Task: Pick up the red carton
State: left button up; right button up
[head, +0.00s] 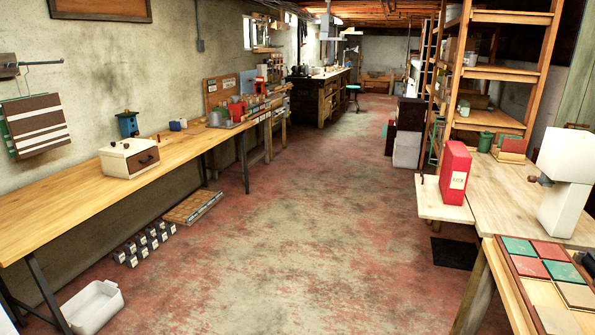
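A red carton (455,173) with a pale label on its front stands upright on the light wooden table (443,210) at the right. It sits near that table's left side, and nothing touches it from above. Neither of my grippers shows in the head view.
A white machine (566,180) and a board of red and green tiles (540,262) are to the carton's right. A long wooden bench (75,205) with a drawer box (129,158) runs along the left wall. A white bin (92,306) lies on the floor. The middle floor is clear.

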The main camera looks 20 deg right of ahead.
aim_at(456, 161)
jog(key=i+l+z, duration=0.15)
jog(key=i+z, duration=0.7)
jog(key=i+j+z, duration=0.2)
jog(key=i+z, duration=0.2)
jog(key=i, duration=0.15)
jog(key=i+j+z, duration=0.4)
jog(key=i+l, duration=0.05)
jog(key=l, duration=0.05)
